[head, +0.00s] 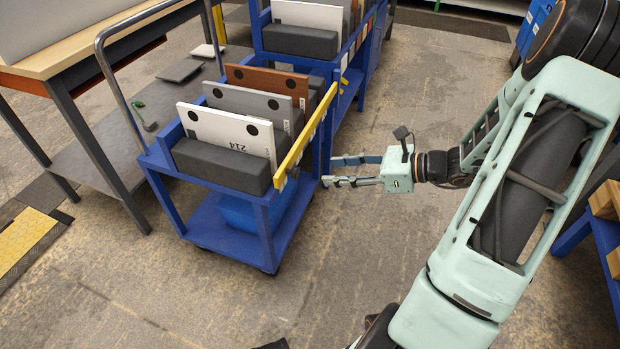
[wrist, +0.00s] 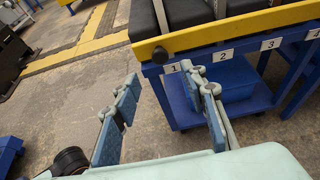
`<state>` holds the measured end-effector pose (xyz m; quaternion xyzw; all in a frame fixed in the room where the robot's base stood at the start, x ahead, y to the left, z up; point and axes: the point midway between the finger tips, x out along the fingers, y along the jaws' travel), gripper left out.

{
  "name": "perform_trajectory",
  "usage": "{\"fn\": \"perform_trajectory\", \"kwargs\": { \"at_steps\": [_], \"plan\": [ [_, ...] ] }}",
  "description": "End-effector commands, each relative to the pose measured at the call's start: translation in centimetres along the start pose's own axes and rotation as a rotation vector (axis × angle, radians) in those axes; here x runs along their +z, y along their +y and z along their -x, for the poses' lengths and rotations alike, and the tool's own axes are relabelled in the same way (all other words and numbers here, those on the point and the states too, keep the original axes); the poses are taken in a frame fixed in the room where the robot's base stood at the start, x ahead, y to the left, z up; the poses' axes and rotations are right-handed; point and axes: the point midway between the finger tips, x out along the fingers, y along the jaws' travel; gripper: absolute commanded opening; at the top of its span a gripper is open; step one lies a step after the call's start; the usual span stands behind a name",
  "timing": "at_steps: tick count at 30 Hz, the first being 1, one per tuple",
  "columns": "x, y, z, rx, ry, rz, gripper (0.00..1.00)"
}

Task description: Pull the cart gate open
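The blue cart (head: 262,217) stands left of my gripper and carries upright boards. The bar lies along the cart's side. My gripper (head: 328,171) is open and empty, just right of the cart. In the wrist view my gripper's fingers (wrist: 160,74) are spread, pointing toward the bar's knob end, apparently not touching it.
White, grey and brown boards stand in dark foam blocks (head: 222,165) on the cart. A blue bin (head: 240,213) sits on its lower shelf. Another blue cart (head: 300,58) stands behind. A table (head: 62,52) is at left. The floor (head: 190,300) in front is clear.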

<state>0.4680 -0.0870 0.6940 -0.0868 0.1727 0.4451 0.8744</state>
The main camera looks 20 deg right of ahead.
Motion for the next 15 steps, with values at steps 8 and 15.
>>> {"fn": "perform_trajectory", "kwargs": {
  "at_steps": [8,15],
  "plan": [
    [-0.3,0.1,-4.6,0.005,0.0,0.002,0.39],
    [-0.2,0.1,-8.7,0.003,0.001,0.002,0.39]
  ]
}}
